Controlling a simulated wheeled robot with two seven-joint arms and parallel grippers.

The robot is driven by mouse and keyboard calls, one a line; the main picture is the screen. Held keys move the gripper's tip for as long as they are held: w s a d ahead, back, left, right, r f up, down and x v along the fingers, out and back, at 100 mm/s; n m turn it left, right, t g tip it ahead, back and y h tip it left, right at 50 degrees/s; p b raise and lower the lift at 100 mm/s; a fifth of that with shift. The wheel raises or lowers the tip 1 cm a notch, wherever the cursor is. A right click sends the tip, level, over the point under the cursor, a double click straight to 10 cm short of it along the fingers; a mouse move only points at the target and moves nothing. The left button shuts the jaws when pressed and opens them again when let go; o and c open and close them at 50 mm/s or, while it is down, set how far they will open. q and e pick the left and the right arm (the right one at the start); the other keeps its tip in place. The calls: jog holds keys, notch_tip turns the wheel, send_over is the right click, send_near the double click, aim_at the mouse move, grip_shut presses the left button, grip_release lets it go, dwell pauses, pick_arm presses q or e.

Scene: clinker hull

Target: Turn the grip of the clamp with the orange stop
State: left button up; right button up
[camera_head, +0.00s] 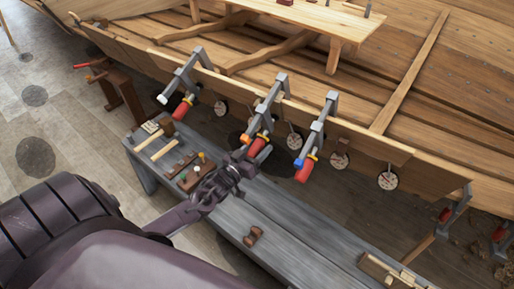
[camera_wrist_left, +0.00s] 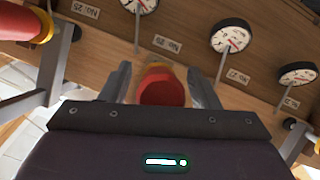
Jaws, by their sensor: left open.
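The clamp with the orange stop (camera_head: 246,138) is the middle one of three grey clamps on the hull's plank edge. Its red grip (camera_head: 257,147) hangs below the plank. My left gripper (camera_head: 245,160) is right at this grip, coming from below. In the left wrist view the red grip (camera_wrist_left: 161,90) is between my two open fingers (camera_wrist_left: 160,80), with small gaps seen on both sides. My right gripper is in neither view.
The clamp with a white stop (camera_head: 162,98) is to the left, the one with a blue stop (camera_head: 298,163) close to the right. Round dials (camera_wrist_left: 232,37) line the hull. A grey bench (camera_head: 290,220) with a mallet (camera_head: 160,146) and tools stands below.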

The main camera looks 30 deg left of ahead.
pick_arm(q)
jog(key=shift+c, duration=0.3)
jog(key=c, duration=0.9)
jog(key=shift+c, duration=0.2)
jog(key=shift+m+y+p, duration=0.3)
jog(key=shift+m+y, duration=0.8)
jog(key=shift+y, duration=0.2)
jog(key=m+y, duration=0.2)
jog(key=shift+a+m, duration=0.15)
jog(key=shift+m, duration=0.25)
jog(key=shift+y, duration=0.4)
